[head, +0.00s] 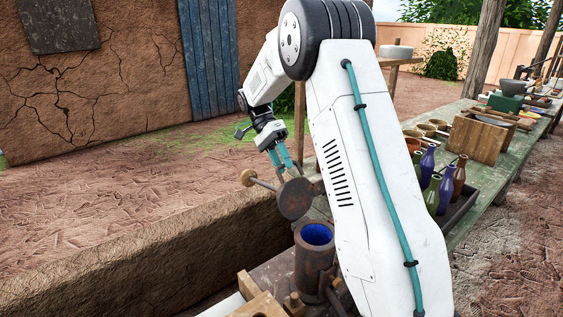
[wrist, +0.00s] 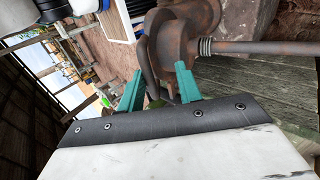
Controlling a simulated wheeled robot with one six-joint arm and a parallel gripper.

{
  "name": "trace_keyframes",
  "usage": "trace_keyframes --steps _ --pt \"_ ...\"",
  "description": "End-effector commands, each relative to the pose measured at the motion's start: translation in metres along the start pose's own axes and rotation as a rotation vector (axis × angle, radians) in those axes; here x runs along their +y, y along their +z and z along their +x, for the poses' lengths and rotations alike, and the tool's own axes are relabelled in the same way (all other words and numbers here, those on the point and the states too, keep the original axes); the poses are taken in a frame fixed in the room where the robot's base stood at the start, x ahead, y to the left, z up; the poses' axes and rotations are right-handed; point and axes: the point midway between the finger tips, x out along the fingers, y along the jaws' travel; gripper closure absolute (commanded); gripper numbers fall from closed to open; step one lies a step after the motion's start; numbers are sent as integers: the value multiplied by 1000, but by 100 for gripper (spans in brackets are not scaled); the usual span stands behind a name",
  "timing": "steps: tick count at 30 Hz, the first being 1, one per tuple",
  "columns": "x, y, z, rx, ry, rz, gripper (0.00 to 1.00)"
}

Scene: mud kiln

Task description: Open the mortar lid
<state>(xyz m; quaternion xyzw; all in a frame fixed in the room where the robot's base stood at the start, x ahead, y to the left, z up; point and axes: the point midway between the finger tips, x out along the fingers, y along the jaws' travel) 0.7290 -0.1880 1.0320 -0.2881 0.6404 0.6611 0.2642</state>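The mortar (head: 314,262) is a rusty brown upright cylinder with a blue interior, standing low in the middle of the head view. Its round lid (head: 295,199) is swung up off the mouth and stands steeply tilted, so the mouth is uncovered. A rod with a round knob (head: 248,177) sticks out to the left of the lid. My gripper (head: 285,163) is just above the lid, with its teal fingers pointing down. In the wrist view the fingers (wrist: 158,70) are apart, with rusty metal beyond and between them. Whether they touch the lid is unclear.
A green table (head: 470,200) on the right carries bottles (head: 436,185), bowls and a wooden box (head: 476,138). Wooden blocks (head: 262,304) lie at the mortar's foot. A mud ledge (head: 150,265) runs along the left. My arm hides part of the table.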

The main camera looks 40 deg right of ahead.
Motion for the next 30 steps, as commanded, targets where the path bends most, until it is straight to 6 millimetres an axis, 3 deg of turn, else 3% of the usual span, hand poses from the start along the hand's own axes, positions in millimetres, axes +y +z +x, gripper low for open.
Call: trace_keyframes --steps 9,21,30 --pt "0 1 -4 2 1 -1 67" --pt "-1 0 -65 1 -1 0 67" --pt "0 1 -78 1 1 0 67"
